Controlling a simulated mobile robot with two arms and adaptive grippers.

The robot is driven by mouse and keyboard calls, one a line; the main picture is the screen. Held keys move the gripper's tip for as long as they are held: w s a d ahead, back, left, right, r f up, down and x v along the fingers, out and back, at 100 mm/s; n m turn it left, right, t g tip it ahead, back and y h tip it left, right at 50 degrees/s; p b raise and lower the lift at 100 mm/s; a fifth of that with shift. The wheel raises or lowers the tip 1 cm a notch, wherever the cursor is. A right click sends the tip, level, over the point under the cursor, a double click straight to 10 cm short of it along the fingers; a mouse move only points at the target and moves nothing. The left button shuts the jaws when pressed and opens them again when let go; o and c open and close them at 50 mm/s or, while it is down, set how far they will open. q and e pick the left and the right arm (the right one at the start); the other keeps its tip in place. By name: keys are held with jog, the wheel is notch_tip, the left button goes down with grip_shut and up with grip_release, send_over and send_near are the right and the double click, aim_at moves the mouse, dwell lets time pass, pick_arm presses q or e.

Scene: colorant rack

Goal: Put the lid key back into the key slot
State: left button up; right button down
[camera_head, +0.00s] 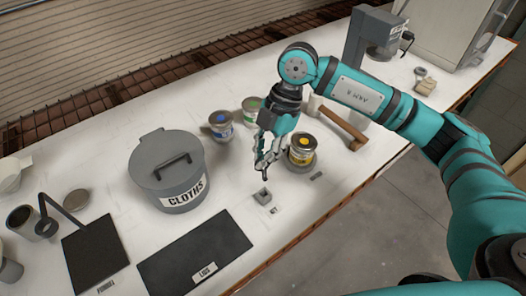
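My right gripper (265,168) points down above the white table, just behind the key slot in the picture. Its fingers are close together at the tips. A thin dark piece shows at the fingertips; it is too small to tell whether it is the lid key or part of a finger. The key slot (262,197) is a small grey block with a dark opening and a small label in front of it. The gripper is apart from the block. I cannot make out the lid key anywhere else. My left gripper is not in view.
A yellow-marked can (302,149) stands right of the gripper; blue (221,125) and green (252,109) cans stand behind. A hammer (342,125) lies beyond. A grey CLOTHS bin (169,168) and a black LIDS mat (193,252) are left. The table's front edge is near.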

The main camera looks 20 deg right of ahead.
jog(key=shift+a+m, duration=0.15)
jog(key=shift+m, duration=0.15)
jog(key=shift+w, duration=0.1)
jog(key=shift+f+b, duration=1.95)
jog(key=shift+f, duration=0.95)
jog(key=shift+f+n+b, duration=0.4)
jog(key=shift+f+b, duration=0.8)
jog(key=shift+f, duration=0.65)
